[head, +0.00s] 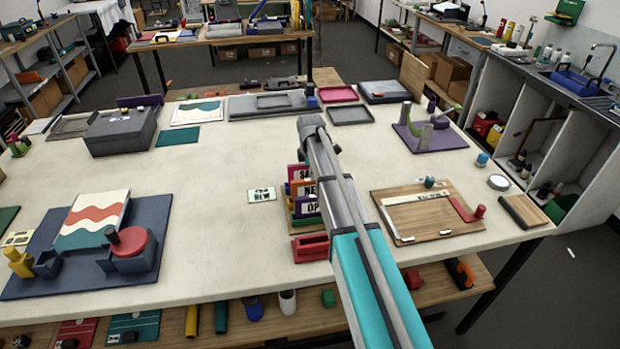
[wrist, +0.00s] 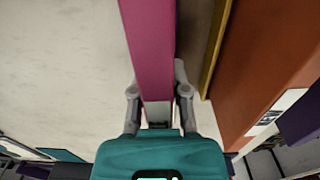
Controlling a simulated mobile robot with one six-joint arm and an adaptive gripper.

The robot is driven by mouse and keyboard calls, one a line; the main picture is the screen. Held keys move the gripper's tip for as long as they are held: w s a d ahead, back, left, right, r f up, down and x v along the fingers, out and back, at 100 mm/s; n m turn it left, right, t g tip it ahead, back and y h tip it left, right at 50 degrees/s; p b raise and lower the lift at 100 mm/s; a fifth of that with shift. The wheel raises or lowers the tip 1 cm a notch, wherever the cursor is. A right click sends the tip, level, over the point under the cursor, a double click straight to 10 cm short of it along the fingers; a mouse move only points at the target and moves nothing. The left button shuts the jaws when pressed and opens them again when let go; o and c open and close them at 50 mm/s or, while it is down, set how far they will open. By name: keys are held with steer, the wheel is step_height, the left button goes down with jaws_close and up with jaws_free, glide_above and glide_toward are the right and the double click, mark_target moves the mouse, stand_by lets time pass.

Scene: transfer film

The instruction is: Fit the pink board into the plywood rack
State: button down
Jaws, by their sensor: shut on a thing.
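The pink board (wrist: 148,45) is upright between the two fingers of my gripper (wrist: 160,100) in the wrist view. In the head view the pink board (head: 296,172) shows just left of my arm, at the back of a row of labelled boards. My arm hides the gripper there. The plywood rack (head: 290,204) is mostly covered by the boards and my arm. I cannot tell whether the board's lower edge is inside a slot.
An orange board (head: 292,187) and a purple board (head: 304,206) stand in front of the pink one. A red holder (head: 311,248) sits nearer the front. A small sign (head: 262,194) lies to the left. The table between the sign and the blue base (head: 60,285) is clear.

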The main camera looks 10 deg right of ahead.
steer(key=shift+f, duration=0.15)
steer(key=shift+f, duration=0.15)
steer(key=c, duration=0.6)
jaws_free()
step_height(320, 180, up, 12)
steer(key=p, duration=1.2)
steer(key=shift+r, duration=0.2)
steer(key=shift+s, duration=0.1)
stand_by(0.4)
